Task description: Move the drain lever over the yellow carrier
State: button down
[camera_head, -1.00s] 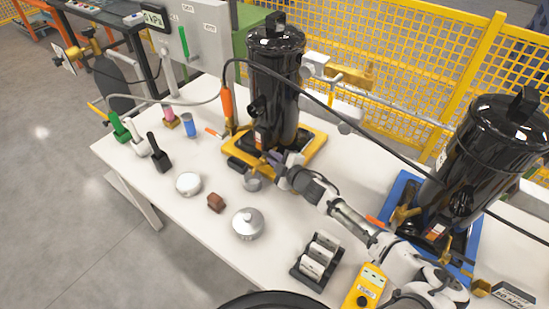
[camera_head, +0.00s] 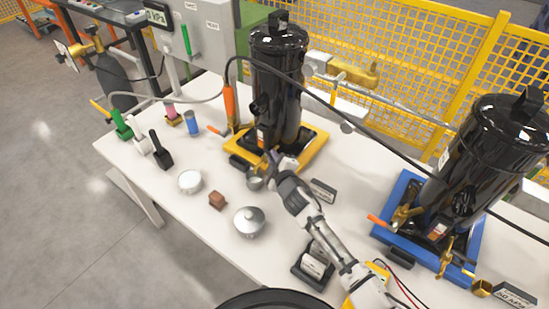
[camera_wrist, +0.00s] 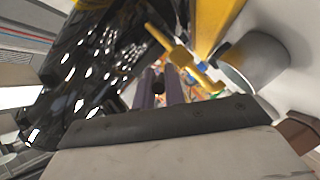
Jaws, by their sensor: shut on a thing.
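The yellow carrier (camera_head: 312,152) holds a tall black vessel (camera_head: 277,90) on the white table. My gripper (camera_head: 274,157) reaches in at the carrier's front edge, by the vessel's foot. In the wrist view, its two purple-grey fingers (camera_wrist: 158,88) are shut, with a small dark part between their tips. The brass-yellow drain lever (camera_wrist: 181,56) shows just beyond and beside the fingers; the exact contact is hard to see. In the head view my gripper hides most of the lever. A small grey cup (camera_head: 255,183) stands just below; it is large in the wrist view (camera_wrist: 254,62).
A small dark sign (camera_head: 323,191) stands right of my wrist. A blue carrier (camera_head: 400,190) with another vessel is at right. A black hose crosses above.

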jog(key=c, duration=1.7)
grip_release()
jog(key=shift+c, duration=0.2)
jog(key=shift+s, duration=0.1)
jog(key=b+v, duration=0.3)
jog(key=v, duration=0.9)
